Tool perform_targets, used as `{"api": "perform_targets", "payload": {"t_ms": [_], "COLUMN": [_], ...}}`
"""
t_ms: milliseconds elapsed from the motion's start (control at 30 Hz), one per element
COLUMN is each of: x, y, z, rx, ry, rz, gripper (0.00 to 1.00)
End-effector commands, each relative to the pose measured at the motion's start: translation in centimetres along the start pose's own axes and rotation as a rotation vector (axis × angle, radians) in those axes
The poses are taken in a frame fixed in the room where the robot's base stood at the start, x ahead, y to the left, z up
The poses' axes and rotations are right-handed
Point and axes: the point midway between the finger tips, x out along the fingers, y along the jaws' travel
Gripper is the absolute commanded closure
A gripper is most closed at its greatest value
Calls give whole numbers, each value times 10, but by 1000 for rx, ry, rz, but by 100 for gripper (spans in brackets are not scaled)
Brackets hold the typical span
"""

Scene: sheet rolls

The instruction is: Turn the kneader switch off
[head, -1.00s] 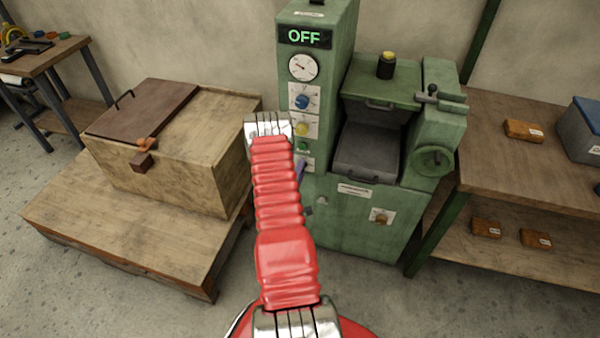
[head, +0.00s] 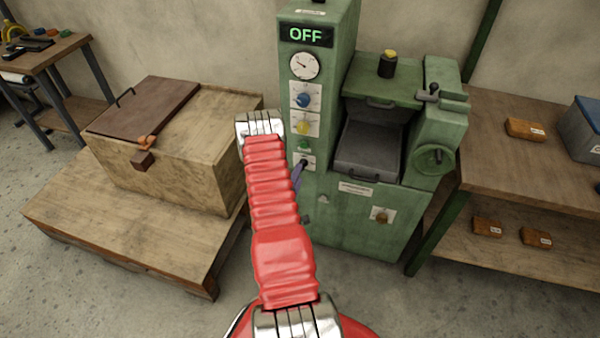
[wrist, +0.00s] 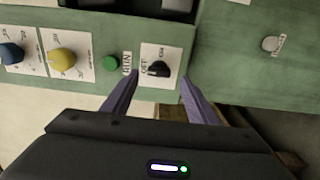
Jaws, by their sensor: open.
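The kneader is a green machine (head: 355,215) whose display (head: 305,36) reads OFF in green. Its black rotary switch (wrist: 158,69) sits on a white plate marked OFF and ON in the wrist view. The switch also shows low on the front column in the head view (head: 304,162). I cannot tell exactly which way its knob points. My gripper (wrist: 158,80) is open and empty, its purple fingers spread on the near side of the switch, one toward each side. In the head view a purple finger (head: 297,176) shows just below the switch, partly hidden by my red arm.
In the wrist view a green RUN button (wrist: 110,63), yellow knob (wrist: 61,59) and blue knob (wrist: 11,53) lie left of the switch. A wooden chest (head: 190,170) stands left of the machine, and a shelf bench (head: 500,165) stands right.

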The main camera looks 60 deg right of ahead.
Motion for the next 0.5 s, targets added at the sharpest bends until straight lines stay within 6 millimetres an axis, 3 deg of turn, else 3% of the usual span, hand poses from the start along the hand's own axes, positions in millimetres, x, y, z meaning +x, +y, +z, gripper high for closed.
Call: {"api": "perform_targets", "payload": {"t_ms": [300,500], "x": [-58,-85], "y": [-2,-1], "z": [-1,-1], "rx": [-4,-2], "ry": [4,3], "rz": [-4,-2], "gripper": [47,47]}}
